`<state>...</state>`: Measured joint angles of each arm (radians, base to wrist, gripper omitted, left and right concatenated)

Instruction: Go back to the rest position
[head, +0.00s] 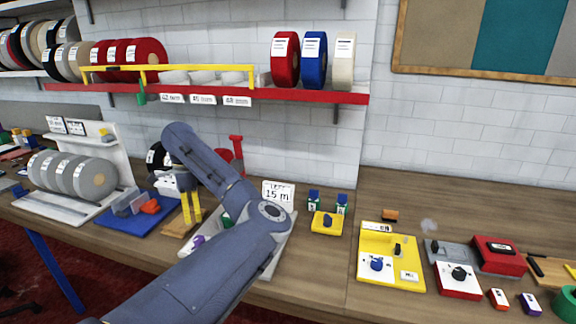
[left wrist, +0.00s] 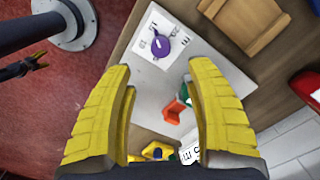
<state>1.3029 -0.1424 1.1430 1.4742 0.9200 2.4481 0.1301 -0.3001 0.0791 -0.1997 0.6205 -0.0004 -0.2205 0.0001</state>
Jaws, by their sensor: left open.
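My left arm reaches in from the bottom of the head view, over the workbench (head: 325,255). My left gripper (head: 191,207) points down over the bench, left of the "15 m" sign (head: 278,193). In the left wrist view its two yellow fingers (left wrist: 160,78) stand wide apart with nothing held between them. Below them lies a pale board (left wrist: 158,92) with a white card and a purple knob (left wrist: 161,46). In the head view my arm hides much of this board. My right gripper does not show clearly in either view.
A blue tray (head: 118,222) and a rack of grey rolls (head: 72,175) stand left of the gripper. A red shelf (head: 300,95) with rolls hangs behind. A yellow panel (head: 400,283) and red devices (head: 500,262) sit right.

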